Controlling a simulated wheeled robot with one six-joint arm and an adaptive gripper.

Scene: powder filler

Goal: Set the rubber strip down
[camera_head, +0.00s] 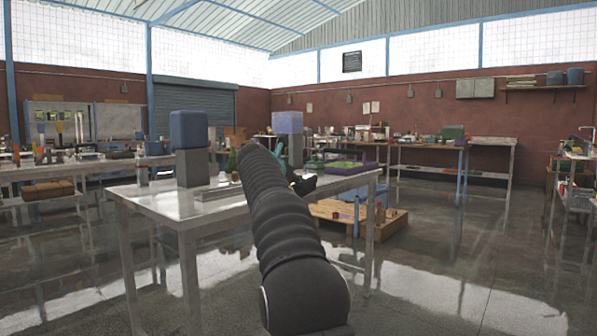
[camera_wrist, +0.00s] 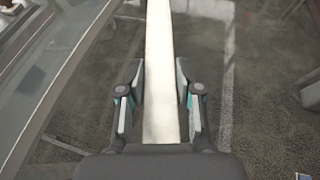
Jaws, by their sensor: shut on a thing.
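The rubber strip (camera_wrist: 159,60) is long, flat and off-white in the wrist view. It runs from the top edge down between the fingers of my gripper (camera_wrist: 159,78), which is shut on it. Floor shows on both sides below the strip, and a grey table edge lies to the left. In the head view my gripper (camera_head: 304,184) is dark with a touch of teal, mostly hidden behind my arm, near the right part of the metal table (camera_head: 150,203). I cannot make out the strip there.
On the table stand a blue-topped grey block (camera_head: 188,134), a lilac-topped block (camera_head: 288,123) and a green and purple tray (camera_head: 342,168). The table's front left part is bare. A wooden pallet (camera_head: 333,212) with small items lies on the floor beyond.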

